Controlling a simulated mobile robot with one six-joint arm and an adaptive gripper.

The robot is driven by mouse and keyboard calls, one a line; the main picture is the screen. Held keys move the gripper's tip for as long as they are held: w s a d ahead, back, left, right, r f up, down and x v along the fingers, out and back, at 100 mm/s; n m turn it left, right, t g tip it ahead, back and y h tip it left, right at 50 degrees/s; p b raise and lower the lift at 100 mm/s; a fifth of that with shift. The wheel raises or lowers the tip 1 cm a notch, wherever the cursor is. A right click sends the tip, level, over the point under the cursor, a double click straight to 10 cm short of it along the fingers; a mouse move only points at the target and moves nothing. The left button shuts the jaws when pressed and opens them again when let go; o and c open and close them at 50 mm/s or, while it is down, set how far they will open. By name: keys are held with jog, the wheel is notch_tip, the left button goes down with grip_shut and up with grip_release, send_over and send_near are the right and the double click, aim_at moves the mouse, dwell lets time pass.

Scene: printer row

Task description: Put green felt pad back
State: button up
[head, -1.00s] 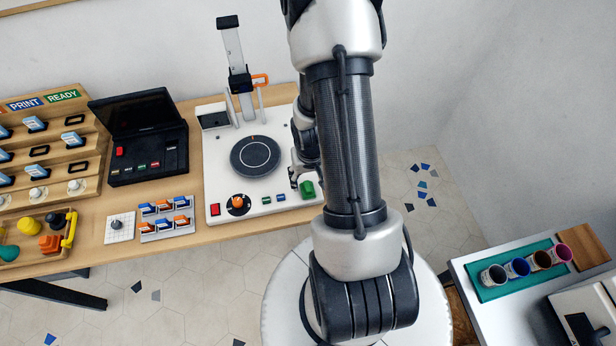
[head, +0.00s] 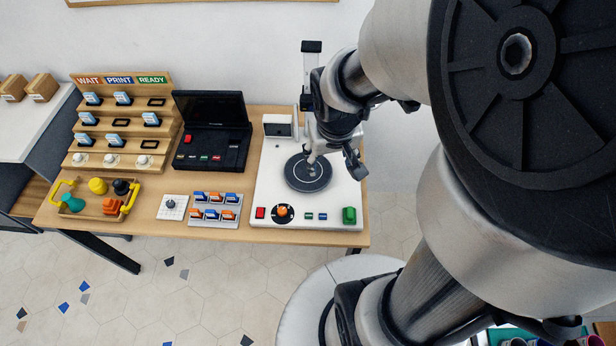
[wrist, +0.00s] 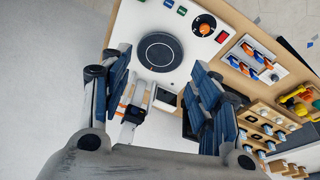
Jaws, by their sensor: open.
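I cannot surely make out a green felt pad. My gripper (head: 338,160) is by the right side of the round dark plate (head: 296,184) in the head view, partly in front of the base. In the wrist view my gripper (wrist: 160,75) has its blue-padded fingers wide apart, with nothing between them, and the dark plate (wrist: 160,52) lies beyond them.
A black open-lidded case (head: 211,150) and a stepped wooden rack (head: 122,140) stand left of the base. A tray with yellow handles (head: 133,195) holds coloured pieces, one teal (head: 71,203). A rack of small stamps (head: 215,212) lies in front. The printer's post (head: 311,70) rises behind the plate.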

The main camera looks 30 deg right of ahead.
jog(key=s+a+r+n+t+y, duration=0.1)
jog(key=s+a+r+n, duration=0.2)
jog(key=s+a+r, duration=0.7)
notch_tip(320, 180, up, 2)
jog(key=shift+s+a+r+t+y, duration=0.2)
jog(key=shift+s+a+t+y, duration=0.1)
jog(key=shift+a+t, duration=0.15)
jog(key=shift+w+f, duration=0.1)
